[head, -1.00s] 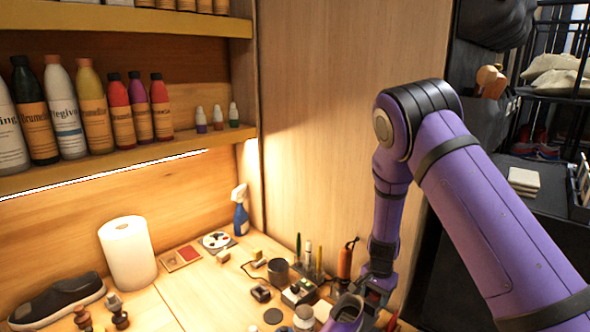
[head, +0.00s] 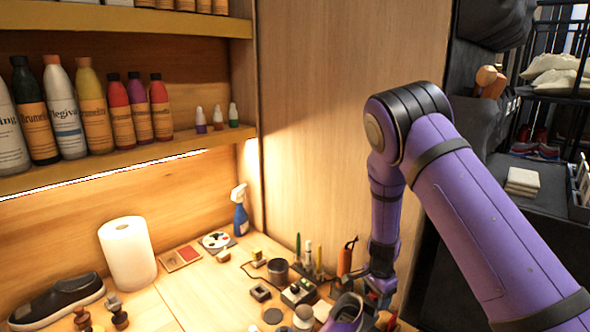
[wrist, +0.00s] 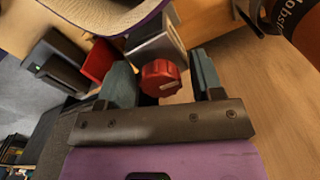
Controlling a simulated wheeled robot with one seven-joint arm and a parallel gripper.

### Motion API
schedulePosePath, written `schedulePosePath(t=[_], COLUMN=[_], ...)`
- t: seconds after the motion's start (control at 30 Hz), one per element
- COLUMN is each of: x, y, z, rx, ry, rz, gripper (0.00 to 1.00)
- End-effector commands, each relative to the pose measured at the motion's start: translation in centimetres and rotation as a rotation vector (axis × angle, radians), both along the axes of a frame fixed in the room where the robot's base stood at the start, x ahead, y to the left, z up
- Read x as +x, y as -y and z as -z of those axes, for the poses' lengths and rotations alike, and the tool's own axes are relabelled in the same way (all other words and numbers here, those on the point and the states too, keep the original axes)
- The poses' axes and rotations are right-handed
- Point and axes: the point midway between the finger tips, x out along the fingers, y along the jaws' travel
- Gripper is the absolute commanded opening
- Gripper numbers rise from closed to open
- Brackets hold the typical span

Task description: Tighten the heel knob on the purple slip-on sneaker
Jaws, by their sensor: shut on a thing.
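The purple slip-on sneaker (head: 345,312) stands at the bottom edge of the head view, partly cut off. In the wrist view, its purple collar (wrist: 118,28) shows along the top. The red, ridged heel knob (wrist: 160,78) sits between my two fingers in the wrist view, just below the sneaker's heel. My gripper (wrist: 164,82) is shut on the knob. It also shows in the head view (head: 378,292), beside the sneaker's right end, where the knob is hidden.
An orange-handled tool (head: 346,258) and several pens stand behind the sneaker. A paper towel roll (head: 128,253) and a dark shoe (head: 58,300) are further left. The wood wall is close behind.

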Motion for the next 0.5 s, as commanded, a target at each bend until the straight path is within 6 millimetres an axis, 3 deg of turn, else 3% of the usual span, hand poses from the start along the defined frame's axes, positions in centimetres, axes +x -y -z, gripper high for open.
schedulePosePath(t=[0.17, 0.5], x=[-0.05, 0.04], y=[-0.44, -0.59], z=[0.02, -0.03], rx=[0.005, 0.006], ry=[-0.001, 0.0], rz=[0.008, 0.323], gripper=[0.4, 0.47])
